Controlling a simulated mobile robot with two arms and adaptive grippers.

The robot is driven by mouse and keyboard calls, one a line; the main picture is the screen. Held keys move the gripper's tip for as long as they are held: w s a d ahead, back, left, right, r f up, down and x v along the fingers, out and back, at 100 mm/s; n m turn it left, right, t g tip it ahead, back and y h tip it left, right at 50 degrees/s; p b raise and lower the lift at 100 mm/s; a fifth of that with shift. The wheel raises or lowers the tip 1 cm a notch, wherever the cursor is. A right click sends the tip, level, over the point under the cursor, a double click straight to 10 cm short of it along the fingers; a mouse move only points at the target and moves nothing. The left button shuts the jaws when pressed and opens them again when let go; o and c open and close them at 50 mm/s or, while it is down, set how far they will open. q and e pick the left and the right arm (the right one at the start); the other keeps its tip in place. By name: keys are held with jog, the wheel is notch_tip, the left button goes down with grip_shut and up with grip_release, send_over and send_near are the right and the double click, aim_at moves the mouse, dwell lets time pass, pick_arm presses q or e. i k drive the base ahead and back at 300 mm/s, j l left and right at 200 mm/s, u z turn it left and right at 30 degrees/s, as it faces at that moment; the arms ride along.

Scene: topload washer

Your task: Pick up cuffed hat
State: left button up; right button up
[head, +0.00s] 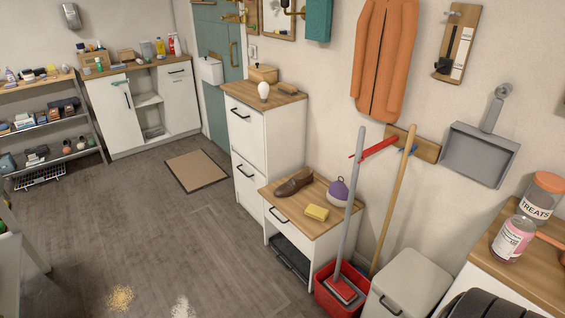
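The cuffed hat (338,188) is a small purple beanie with a pale cuff and a pompom on top. It sits upright on the wooden top of the low white cabinet (307,220), towards the back right by the wall. The grey mop handle passes just in front of its right side. Neither of my grippers shows in the head view, and nothing is touching the hat.
A brown shoe (294,182) and a yellow sponge (317,213) share the cabinet top. A grey-handled mop (355,200) stands in a red bucket (338,290) in front, beside a white bin (410,280). The floor (150,230) to the left is mostly open, with scattered crumbs (120,298).

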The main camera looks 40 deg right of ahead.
aim_at(337, 194)
jog(key=i+z, duration=0.1)
jog(key=i, duration=0.8)
jog(key=i+j, duration=0.2)
jog(key=i, duration=0.75)
jog(key=l+z, duration=0.05)
